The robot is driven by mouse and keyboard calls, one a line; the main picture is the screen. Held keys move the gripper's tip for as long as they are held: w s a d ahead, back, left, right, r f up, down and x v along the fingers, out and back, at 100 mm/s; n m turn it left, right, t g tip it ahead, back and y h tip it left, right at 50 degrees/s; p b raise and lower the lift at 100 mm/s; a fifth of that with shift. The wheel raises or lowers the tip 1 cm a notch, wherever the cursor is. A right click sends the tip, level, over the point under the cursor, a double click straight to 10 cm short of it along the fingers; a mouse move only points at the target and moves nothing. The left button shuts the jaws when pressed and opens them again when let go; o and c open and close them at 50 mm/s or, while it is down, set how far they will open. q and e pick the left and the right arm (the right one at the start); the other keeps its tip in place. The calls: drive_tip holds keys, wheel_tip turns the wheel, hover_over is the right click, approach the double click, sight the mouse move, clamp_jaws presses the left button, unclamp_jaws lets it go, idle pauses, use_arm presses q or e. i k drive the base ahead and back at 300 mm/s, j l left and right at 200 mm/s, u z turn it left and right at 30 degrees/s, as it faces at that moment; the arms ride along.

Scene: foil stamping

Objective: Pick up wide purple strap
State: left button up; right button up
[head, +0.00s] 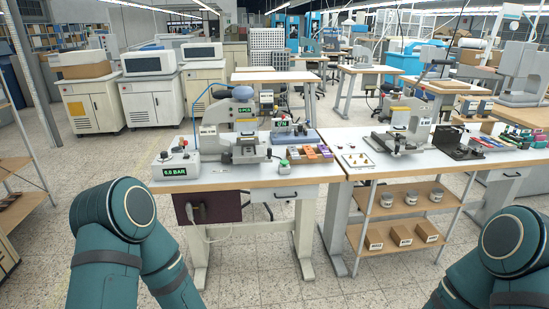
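I cannot clearly make out a wide purple strap at this distance. A row of small coloured pieces (311,153), with orange and purple among them, lies at the right end of the left workbench (235,178). Flat coloured strips (489,142) lie at the far right on the right bench (430,163); their separate widths are too small to tell. Only my teal arm links show, at the lower left and lower right. Neither gripper is in view.
A stamping press (244,145) and a control box (176,165) reading 6.0 BAR stand on the left bench. Another press (402,128) stands on the right bench, above a shelf (377,212) with cans and cartons. Open tiled floor lies in front.

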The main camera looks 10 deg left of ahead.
sight(325, 152)
drive_tip(key=i+l, duration=1.25)
drive_tip(key=i, duration=0.25)
